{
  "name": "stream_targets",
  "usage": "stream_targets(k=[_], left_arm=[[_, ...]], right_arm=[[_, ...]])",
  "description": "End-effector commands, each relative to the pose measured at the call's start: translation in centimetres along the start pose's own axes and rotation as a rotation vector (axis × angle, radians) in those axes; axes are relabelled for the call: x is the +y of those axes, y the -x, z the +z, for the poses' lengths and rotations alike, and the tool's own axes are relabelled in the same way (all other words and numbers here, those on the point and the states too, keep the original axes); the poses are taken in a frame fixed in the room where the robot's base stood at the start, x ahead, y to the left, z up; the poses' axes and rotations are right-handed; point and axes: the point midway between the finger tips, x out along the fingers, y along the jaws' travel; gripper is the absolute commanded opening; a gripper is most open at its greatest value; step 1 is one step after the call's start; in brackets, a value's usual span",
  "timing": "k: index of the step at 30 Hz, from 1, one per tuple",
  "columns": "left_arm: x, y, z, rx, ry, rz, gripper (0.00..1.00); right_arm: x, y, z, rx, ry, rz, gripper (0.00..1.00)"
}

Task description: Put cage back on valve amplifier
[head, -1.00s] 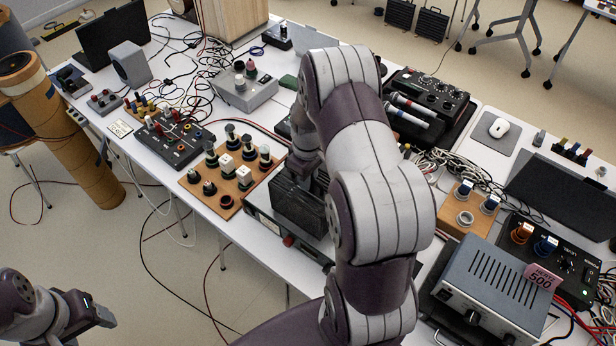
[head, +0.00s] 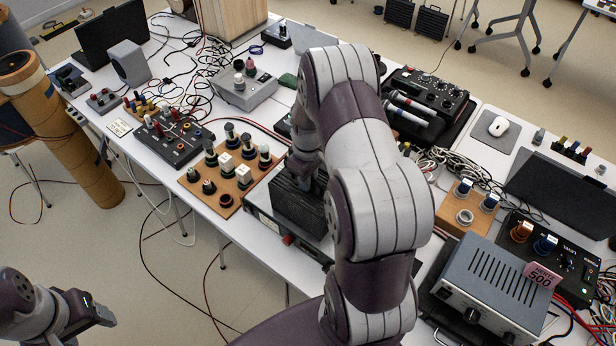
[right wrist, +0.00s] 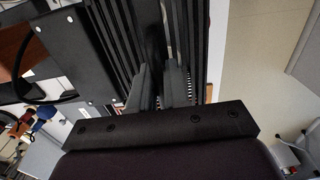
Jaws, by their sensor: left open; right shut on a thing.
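The black ribbed cage (head: 297,207) is in the middle of the head view, at the front of the table. It is over the valve amplifier (head: 262,212), a low grey unit with a red part on its front. I cannot tell whether the cage rests fully on it. My right gripper (head: 304,180) is shut on the cage from above, partly hidden by my arm. In the right wrist view the fingers (right wrist: 164,88) meet the dark slats of the cage (right wrist: 120,45). My left gripper (head: 108,312) is open and empty at the lower left, off the table.
A grey power unit (head: 490,290) with a pink tag stands at the right. A tray with two microphones (head: 412,112) is behind my arm.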

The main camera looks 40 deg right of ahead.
Motion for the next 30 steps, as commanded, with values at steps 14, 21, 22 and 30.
stream_targets(k=[14,21,22,30], left_arm=[[0.0,-0.1,0.0,0.000,0.000,0.000,0.64],[0.0,-0.7,0.1,0.000,0.000,0.000,0.64],[0.0,-0.8,0.1,0.000,0.000,0.000,0.64],[0.0,-2.2,0.3,0.000,0.000,0.000,0.64]], right_arm=[[0.0,-0.2,0.0,0.000,0.000,0.000,0.45],[0.1,1.4,-0.1,0.003,0.000,0.003,0.45],[0.1,2.0,-0.1,0.005,0.000,0.004,0.45],[0.1,9.2,-0.1,0.004,0.000,0.004,0.45]])
